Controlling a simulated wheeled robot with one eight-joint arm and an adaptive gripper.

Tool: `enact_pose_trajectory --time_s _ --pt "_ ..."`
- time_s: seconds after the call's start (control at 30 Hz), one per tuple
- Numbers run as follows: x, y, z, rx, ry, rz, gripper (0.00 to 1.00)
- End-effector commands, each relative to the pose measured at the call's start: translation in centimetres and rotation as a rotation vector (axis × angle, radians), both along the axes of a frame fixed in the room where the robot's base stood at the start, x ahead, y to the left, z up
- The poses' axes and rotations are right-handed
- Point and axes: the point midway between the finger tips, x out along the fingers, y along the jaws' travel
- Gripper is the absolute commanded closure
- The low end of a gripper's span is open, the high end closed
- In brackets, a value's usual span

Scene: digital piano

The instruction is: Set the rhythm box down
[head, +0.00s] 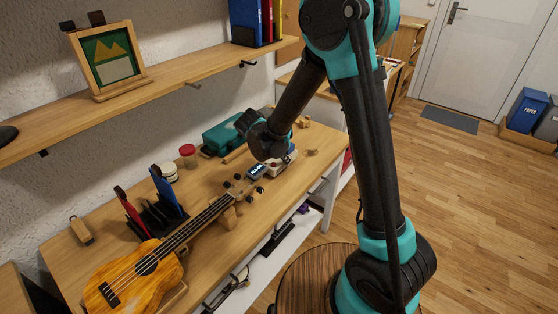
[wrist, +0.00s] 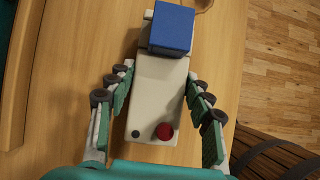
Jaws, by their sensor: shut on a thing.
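The rhythm box, which I take to be the pale box with a red knob and a blue block at its far end, fills the middle of the wrist view (wrist: 158,103). My gripper (wrist: 159,78) is shut on it, with one finger along each long side. In the head view the pale box (head: 283,164) shows below my gripper, over the right part of the wooden desk (head: 205,262). My wrist hides part of it there. I cannot tell whether its underside touches the desk.
A ukulele (head: 148,264) lies on the desk at front left, its head close to the box. A teal case (head: 222,136), a red-lidded jar (head: 187,152) and small wooden items (head: 303,121) stand behind. A round stool (head: 305,284) is by the front edge.

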Motion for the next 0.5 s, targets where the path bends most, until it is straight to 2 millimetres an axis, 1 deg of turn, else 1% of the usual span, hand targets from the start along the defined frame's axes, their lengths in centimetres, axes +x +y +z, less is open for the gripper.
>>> enact_pose_trajectory --time_s 0.03,0.13,0.5 --pt "0.03 0.01 -0.62 0.0 0.0 0.0 0.87" --pt "-0.01 -0.02 -1.25 -0.001 -0.001 0.0 0.87" --pt "-0.01 -0.02 -1.58 0.0 0.0 0.0 0.87"
